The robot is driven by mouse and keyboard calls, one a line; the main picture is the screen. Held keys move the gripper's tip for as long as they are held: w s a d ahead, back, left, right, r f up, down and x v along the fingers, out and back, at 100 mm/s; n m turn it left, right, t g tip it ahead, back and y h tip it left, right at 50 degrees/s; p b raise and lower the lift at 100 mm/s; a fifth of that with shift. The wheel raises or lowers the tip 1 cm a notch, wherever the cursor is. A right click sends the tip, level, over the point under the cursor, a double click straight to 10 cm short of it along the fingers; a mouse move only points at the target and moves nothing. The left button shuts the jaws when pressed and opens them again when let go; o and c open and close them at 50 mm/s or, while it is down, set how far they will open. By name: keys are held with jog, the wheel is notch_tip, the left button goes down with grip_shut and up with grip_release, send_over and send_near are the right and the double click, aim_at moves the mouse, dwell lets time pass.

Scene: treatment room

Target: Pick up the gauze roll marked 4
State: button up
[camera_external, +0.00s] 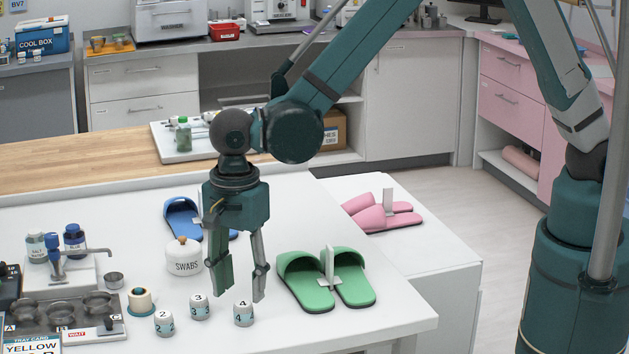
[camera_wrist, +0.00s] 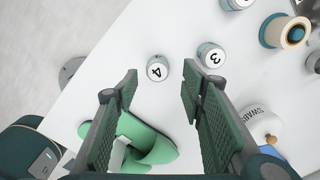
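The gauze roll marked 4 (camera_external: 243,313) is a small white cylinder with a teal band, upright on the white table near its front edge. It also shows in the wrist view (camera_wrist: 157,69), its 4 facing up. The roll marked 3 (camera_external: 200,306) stands just left of it, and shows in the wrist view (camera_wrist: 211,55) too. A roll marked 2 (camera_external: 164,322) stands further left. My gripper (camera_external: 242,292) points down above the table, open and empty. In the wrist view its fingers (camera_wrist: 158,85) are spread, with roll 4 between and beyond their tips.
Green slippers (camera_external: 328,279) lie right of my gripper, and a white SWABS jar (camera_external: 184,257) stands to its left. A tape spool (camera_external: 141,302) and a tray with metal cups (camera_external: 65,318) are further left. Blue slippers (camera_external: 183,217) lie behind.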

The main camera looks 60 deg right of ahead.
aim_at(243, 304)
jog(key=shift+f, duration=0.1)
jog(key=shift+s+a+f+b, duration=0.1)
jog(key=shift+f+b, duration=0.05)
jog(key=shift+f, duration=1.1)
jog(key=shift+s+f+b, duration=0.1)
jog(key=shift+f+b, duration=0.05)
jog(key=shift+f, duration=1.1)
jog(key=shift+c, duration=0.5)
jog(key=c, duration=0.7)
